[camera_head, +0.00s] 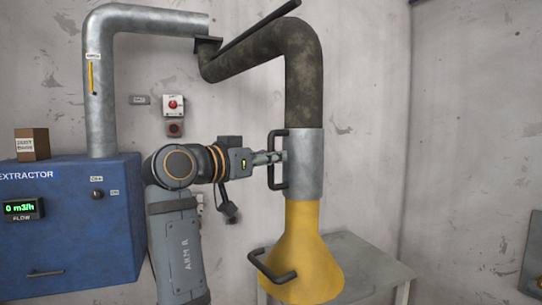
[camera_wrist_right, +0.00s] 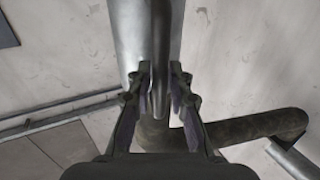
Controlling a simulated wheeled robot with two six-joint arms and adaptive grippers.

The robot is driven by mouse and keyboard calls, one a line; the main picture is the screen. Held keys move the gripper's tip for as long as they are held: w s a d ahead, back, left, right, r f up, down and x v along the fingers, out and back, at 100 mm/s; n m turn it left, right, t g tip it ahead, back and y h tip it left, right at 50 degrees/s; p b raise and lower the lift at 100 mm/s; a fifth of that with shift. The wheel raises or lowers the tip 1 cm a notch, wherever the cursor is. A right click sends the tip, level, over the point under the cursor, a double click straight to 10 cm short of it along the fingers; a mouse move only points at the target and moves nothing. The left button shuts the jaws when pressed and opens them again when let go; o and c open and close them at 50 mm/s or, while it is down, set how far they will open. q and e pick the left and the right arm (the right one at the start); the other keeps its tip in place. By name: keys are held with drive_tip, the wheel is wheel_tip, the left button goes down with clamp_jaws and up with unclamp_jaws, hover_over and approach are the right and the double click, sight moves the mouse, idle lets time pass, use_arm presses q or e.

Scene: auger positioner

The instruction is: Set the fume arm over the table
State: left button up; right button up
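The fume arm (camera_head: 303,70) is a dark flexible duct that bends down into a silver collar (camera_head: 309,165) and a flared yellow hood (camera_head: 308,245). A black upright handle (camera_head: 271,160) is on the collar's left side; a second black handle (camera_head: 270,268) is on the hood. The grey table (camera_head: 370,264) is behind the hood in the picture; the gap between them cannot be judged. My right gripper (camera_head: 277,157) is at the collar handle. In the right wrist view its fingers (camera_wrist_right: 161,80) close on both sides of the handle bar (camera_wrist_right: 160,35). My left gripper is not in view.
A blue extractor (camera_head: 70,230) stands at the left with a grey pipe (camera_head: 101,100) rising from it. Its display reads 0 m3/h. A small brown box (camera_head: 32,144) sits on top. A red button box (camera_head: 173,105) is on the wall. Wall to the right is mostly bare.

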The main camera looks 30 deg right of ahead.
clamp_jaws()
idle(0.3)
